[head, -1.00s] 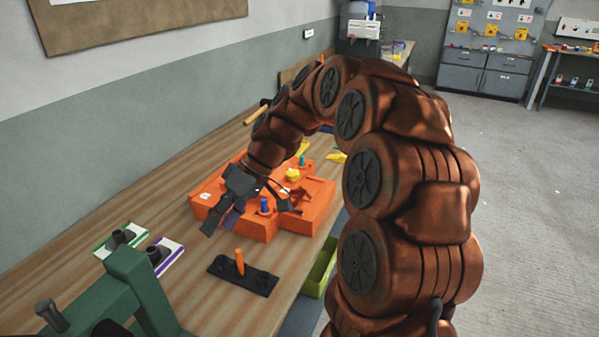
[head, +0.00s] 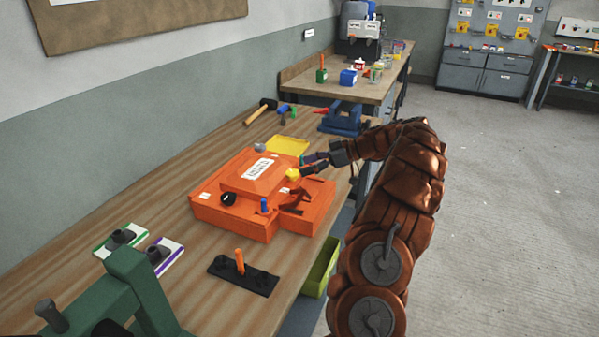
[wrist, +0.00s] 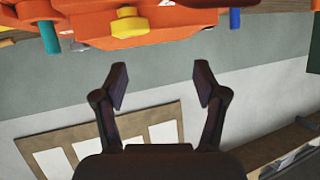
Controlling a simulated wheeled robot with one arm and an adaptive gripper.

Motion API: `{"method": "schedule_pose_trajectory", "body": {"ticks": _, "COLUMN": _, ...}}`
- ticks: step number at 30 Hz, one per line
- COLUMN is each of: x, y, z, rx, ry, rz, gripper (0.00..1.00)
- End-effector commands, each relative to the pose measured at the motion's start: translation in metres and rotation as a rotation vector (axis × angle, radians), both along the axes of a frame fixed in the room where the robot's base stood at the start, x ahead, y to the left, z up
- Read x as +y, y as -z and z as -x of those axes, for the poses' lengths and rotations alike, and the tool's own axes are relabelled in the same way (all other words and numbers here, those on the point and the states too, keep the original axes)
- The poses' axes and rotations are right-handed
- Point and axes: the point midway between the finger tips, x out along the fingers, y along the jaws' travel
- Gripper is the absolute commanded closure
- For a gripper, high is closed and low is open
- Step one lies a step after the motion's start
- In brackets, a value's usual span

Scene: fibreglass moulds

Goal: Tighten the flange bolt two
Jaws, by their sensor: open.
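The orange mould (head: 235,207) sits on the wooden bench, with a raised labelled block on top. A yellow bolt head (head: 293,174) is on its right side; it also shows at the top of the wrist view (wrist: 129,22). A blue pin (head: 264,205) stands on the front part, and teal and blue pins show in the wrist view. Which bolt counts as two I cannot tell. My gripper (head: 308,166) is just right of the yellow bolt. In the wrist view my gripper (wrist: 161,85) is open and empty, its fingers apart and pointing toward the mould, not touching the bolt.
A yellow tray (head: 287,146), a hammer (head: 262,110) and a blue vise (head: 343,118) lie behind the mould. A black plate with an orange peg (head: 242,276) and a green fixture (head: 130,285) are in front. Open floor lies to the right.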

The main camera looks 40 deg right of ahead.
Motion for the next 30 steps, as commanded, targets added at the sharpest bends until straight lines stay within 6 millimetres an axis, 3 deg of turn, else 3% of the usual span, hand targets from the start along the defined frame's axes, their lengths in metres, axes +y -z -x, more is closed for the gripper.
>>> {"method": "schedule_pose_trajectory", "body": {"ticks": 3, "x": -0.029, "y": 0.01, "z": 0.004, "rx": -0.051, "ry": 0.023, "rz": 0.029, "gripper": 0.29}}
{"method": "schedule_pose_trajectory", "body": {"ticks": 9, "x": -0.045, "y": 0.016, "z": 0.006, "rx": -0.088, "ry": 0.036, "rz": 0.051, "gripper": 0.29}}
{"method": "schedule_pose_trajectory", "body": {"ticks": 30, "x": 0.003, "y": 0.044, "z": -0.042, "rx": -0.089, "ry": 0.036, "rz": 0.053, "gripper": 0.29}}
